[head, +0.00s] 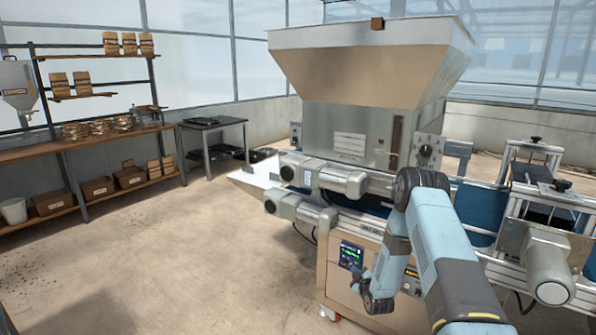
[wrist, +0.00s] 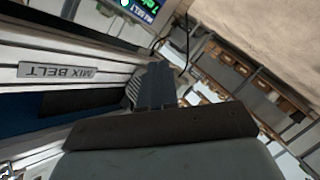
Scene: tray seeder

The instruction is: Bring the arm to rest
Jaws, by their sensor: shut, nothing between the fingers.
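My gripper (wrist: 157,68) shows in the wrist view as two dark fingers side by side, closed together with nothing between them. In the head view my blue-grey arm rises from the bottom right, bends at a dark elbow and hangs down in front of the seeder. Its wrist end is low, close to the seeder's base cabinet; the fingers are hard to make out there. The tray seeder (head: 352,125), with its large metal hopper (head: 370,65), stands behind the arm. In the wrist view a MIX BELT label (wrist: 57,72) on a pale rail lies left of the fingers.
A lit control panel (head: 351,256) sits on the cabinet, left of my wrist. Two motors (head: 343,180) jut out above it. A conveyor section with another motor (head: 548,265) stands at the right. Left are a wooden shelf bench (head: 90,145) and dark table (head: 213,125); open floor (head: 200,250) lies between.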

